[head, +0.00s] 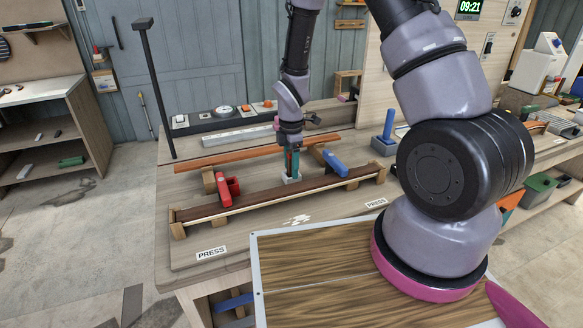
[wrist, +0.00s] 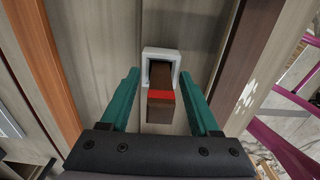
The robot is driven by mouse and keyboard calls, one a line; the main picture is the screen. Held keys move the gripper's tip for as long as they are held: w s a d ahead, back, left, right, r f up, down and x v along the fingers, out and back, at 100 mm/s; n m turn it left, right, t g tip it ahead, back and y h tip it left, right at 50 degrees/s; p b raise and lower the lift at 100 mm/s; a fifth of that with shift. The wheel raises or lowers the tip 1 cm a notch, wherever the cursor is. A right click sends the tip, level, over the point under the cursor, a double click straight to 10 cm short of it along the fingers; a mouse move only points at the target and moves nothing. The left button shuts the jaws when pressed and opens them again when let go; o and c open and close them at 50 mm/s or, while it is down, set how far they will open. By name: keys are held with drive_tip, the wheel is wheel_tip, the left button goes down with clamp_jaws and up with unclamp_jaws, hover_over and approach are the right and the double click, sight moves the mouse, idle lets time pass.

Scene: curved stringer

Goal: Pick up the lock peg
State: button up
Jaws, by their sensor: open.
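The lock peg (wrist: 161,106) appears in the wrist view as a brown square peg with a red band near its end. It stands in a white square holder (wrist: 148,54). The holder also shows in the head view (head: 291,179), on the bench between two wooden strips; the peg is mostly hidden there by the fingers. My gripper (wrist: 159,82) is open, with one teal finger on each side of the peg and a visible gap on both sides. In the head view my gripper (head: 291,163) points down just above the holder.
A dark curved strip (head: 280,196) runs in front of the holder, with a red clamp (head: 228,190) to the left and a blue clamp (head: 335,163) to the right. An orange-brown strip (head: 235,156) lies behind. A blue-handled block (head: 386,134) stands farther right.

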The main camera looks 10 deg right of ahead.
clamp_jaws()
